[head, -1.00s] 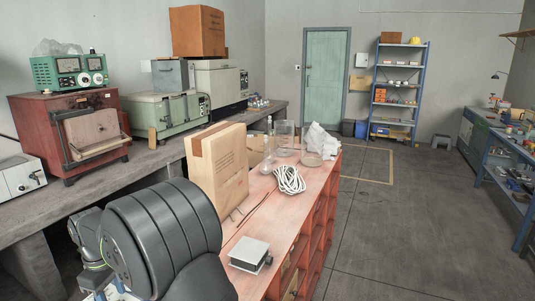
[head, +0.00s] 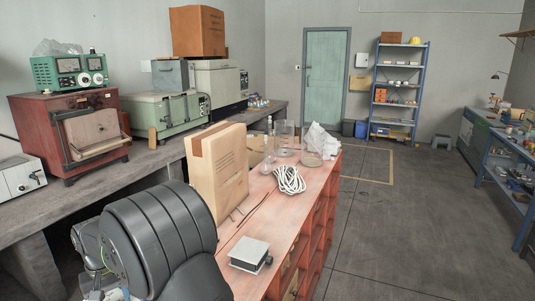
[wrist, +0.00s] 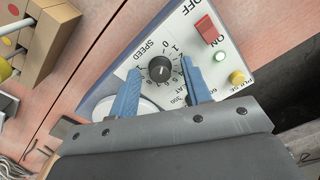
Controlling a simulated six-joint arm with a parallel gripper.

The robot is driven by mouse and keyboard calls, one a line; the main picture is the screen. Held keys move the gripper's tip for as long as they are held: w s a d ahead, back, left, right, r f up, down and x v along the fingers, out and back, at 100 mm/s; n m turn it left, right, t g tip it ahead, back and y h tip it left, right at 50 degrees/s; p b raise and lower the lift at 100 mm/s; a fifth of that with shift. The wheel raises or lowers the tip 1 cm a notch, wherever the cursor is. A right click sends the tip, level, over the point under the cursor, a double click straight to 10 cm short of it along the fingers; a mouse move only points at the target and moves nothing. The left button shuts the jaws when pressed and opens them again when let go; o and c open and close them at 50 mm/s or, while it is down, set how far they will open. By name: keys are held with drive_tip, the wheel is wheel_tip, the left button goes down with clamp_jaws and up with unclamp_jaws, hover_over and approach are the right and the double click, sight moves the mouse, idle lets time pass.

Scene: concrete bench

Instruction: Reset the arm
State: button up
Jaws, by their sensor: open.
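My gripper (wrist: 158,75) shows in the wrist view with two blue fingers spread apart and nothing held between them. A device panel with a black SPEED knob (wrist: 161,69) lies beyond the fingertips, and the knob appears between them. I cannot tell how far the fingers stand from the panel. In the head view my arm fills the lower left, and my gripper and this panel are hidden.
A wooden block with coloured parts (wrist: 38,35) lies left of the panel. On the reddish bench (head: 262,219) stand a tall cardboard box (head: 220,170), a grey metal box (head: 249,253), coiled white rope (head: 290,179) and glassware (head: 285,135). Open floor (head: 390,230) lies right of the bench.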

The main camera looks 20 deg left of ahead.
drive_tip(key=m, duration=0.6)
drive_tip(key=shift+m, duration=0.3)
drive_tip(key=o, duration=1.2)
drive_tip(key=shift+o, duration=0.2)
wheel_tip(320, 180, up, 16)
drive_tip(key=s+d+m+g+y, duration=0.1)
drive_tip(key=s+d+m+g, duration=0.1)
drive_tip(key=m, duration=0.3)
wheel_tip(320, 180, down, 9)
drive_tip(key=s, duration=0.2)
drive_tip(key=shift+s+a, duration=0.2)
drive_tip(key=shift+a, duration=0.25)
drive_tip(key=shift+r, duration=0.2)
wheel_tip(320, 180, up, 10)
drive_tip(key=w+d, duration=0.1)
drive_tip(key=w, duration=0.1)
drive_tip(key=shift+f, duration=0.2)
